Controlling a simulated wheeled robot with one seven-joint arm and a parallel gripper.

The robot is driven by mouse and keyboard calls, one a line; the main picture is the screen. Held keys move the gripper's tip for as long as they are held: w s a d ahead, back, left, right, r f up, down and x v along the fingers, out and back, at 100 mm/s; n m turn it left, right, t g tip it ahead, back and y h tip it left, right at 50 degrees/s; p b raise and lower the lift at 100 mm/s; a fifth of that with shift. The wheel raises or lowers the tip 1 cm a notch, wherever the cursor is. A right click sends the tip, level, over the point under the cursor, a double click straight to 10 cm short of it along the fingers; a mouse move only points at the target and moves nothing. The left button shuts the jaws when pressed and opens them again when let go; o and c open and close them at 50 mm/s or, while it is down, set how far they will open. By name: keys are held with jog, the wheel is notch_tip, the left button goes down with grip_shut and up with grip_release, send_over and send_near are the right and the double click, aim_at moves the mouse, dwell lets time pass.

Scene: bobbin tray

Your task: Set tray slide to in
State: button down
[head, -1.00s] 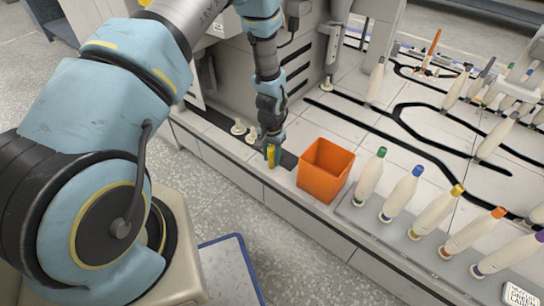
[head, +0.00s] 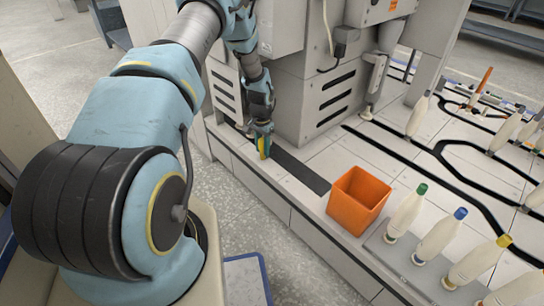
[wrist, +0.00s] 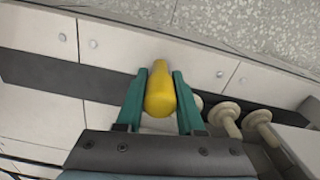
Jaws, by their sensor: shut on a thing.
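My gripper (head: 263,150) is at the left end of a dark strip (head: 305,171) along the near edge of the white table, close to the grey machine. In the wrist view my gripper (wrist: 160,75) has its two green fingers either side of a rounded yellow handle (wrist: 160,92) and is shut on it. The yellow handle also shows in the head view (head: 263,146), partly hidden by the fingers. The dark strip also shows in the wrist view (wrist: 100,88). What the handle joins to underneath is hidden.
Cream pegs (wrist: 225,115) stand close beside my gripper in the wrist view. The grey machine (head: 315,95) rises just behind it. An orange bin (head: 357,199) stands at the strip's other end. Cream bobbins with coloured tips (head: 440,235) stand farther right.

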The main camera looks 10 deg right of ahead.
jog(key=shift+w+a, duration=0.25)
jog(key=shift+w, duration=0.15)
jog(key=c, duration=0.5)
grip_release()
